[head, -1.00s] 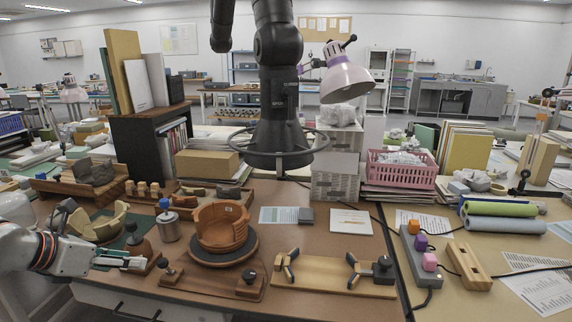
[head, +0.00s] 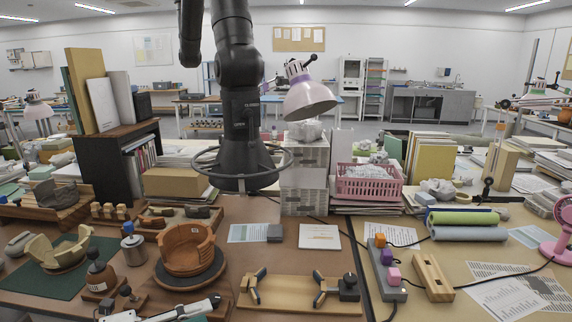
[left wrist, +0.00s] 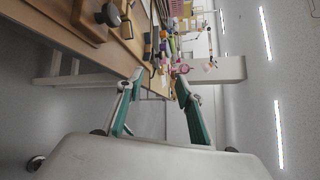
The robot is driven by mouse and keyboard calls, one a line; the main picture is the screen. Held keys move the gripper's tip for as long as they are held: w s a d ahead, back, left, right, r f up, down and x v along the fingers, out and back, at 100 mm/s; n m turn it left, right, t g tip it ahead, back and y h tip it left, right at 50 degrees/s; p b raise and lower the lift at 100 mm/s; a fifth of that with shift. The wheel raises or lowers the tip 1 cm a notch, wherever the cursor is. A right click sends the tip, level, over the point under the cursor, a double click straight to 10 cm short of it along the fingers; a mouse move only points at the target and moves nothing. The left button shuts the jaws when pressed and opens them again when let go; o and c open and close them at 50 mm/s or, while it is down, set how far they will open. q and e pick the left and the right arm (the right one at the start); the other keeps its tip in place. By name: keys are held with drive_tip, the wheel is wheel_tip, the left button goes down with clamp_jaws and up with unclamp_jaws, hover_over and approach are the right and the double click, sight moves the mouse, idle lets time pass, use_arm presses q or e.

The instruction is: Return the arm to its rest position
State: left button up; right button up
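My left gripper (head: 205,308) is at the bottom edge of the head view, in front of the bench's near edge and partly cut off. In the left wrist view (left wrist: 158,80) its two green-padded fingers stand apart with nothing between them. The partly built terracotta pot (head: 186,248) sits on a dark round turntable (head: 190,276), beyond and apart from the gripper. A pale curved bowl piece (head: 62,252) rests on the green mat (head: 25,283) at the left. My right gripper is not in view.
A wooden board with black clamps (head: 290,293) lies right of the turntable. A metal canister (head: 134,250) and a dark knobbed tool (head: 99,275) stand left of it. A pink fan (head: 556,240) is at the far right.

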use_arm(q)
drive_tip(key=s+f+n+y+p, duration=0.2)
drive_tip(key=s+f+n+y, duration=0.3)
drive_tip(key=s+f+n, duration=0.5)
drive_tip(key=s+a+f+n+t+y+p, duration=0.1)
drive_tip(key=s+f+n+y, duration=0.4)
drive_tip(key=s+f+n, duration=0.5)
wheel_tip(320, 180, down, 6)
drive_tip(key=n+p, duration=0.1)
drive_tip(key=n, duration=0.7)
drive_tip(key=shift+s+a+r+n+y+p, duration=0.2)
drive_tip(key=shift+a+r+n+y+p, duration=0.1)
drive_tip(key=shift+n+p, duration=0.1)
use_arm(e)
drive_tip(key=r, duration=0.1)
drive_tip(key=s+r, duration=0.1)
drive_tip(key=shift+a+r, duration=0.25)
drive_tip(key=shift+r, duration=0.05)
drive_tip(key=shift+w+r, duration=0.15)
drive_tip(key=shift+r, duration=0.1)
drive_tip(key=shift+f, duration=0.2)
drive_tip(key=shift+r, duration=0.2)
